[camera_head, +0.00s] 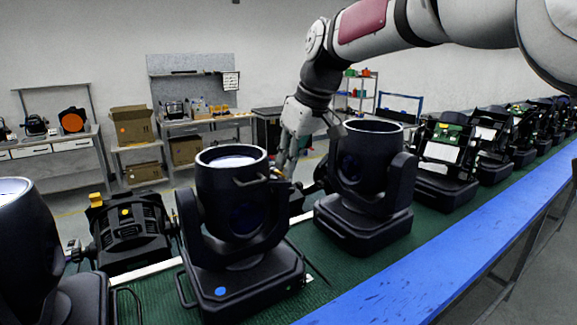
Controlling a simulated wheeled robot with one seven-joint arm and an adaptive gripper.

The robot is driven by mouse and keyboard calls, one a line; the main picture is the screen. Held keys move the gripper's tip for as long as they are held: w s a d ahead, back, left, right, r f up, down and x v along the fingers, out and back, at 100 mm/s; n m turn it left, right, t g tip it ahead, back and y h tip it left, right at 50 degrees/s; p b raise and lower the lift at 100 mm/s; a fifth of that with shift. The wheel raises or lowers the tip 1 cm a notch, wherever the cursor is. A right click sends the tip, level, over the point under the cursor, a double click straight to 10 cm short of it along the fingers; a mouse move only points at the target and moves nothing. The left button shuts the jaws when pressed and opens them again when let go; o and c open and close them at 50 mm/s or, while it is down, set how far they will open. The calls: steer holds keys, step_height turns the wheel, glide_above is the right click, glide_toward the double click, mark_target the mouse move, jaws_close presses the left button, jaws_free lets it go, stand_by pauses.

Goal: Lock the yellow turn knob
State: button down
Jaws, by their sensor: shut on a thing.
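My gripper (285,168) points down behind the right side of a black par can (231,185) in the middle of the green belt. Its fingers are closed at a small yellowish part, which I take to be the yellow turn knob (279,174). The fingers and the par can's arm hide most of the knob, so I cannot tell how it is turned. The par can stands upright in its yoke on a black base with a blue dot.
Another upright par can (366,165) stands close to the right of my gripper. A black unit with yellow parts (127,228) lies to the left. More units line the green belt (345,262) towards the back right. A blue rail (440,260) edges the belt. Shelves and boxes stand behind.

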steer(key=n, duration=0.1)
steer(key=n+g, duration=0.1)
steer(key=n, duration=0.1)
steer(key=n+y+b, duration=0.1)
steer(key=shift+w+d, duration=0.15)
steer(key=shift+w, duration=0.15)
steer(key=shift+w+n+g+b, duration=0.15)
steer(key=shift+n+g+b, duration=0.5)
steer(key=shift+n, duration=1.25)
steer(key=shift+g, duration=0.25)
steer(key=c, duration=1.8)
jaws_free()
steer(key=shift+o, duration=0.2)
steer(key=v, duration=1.2)
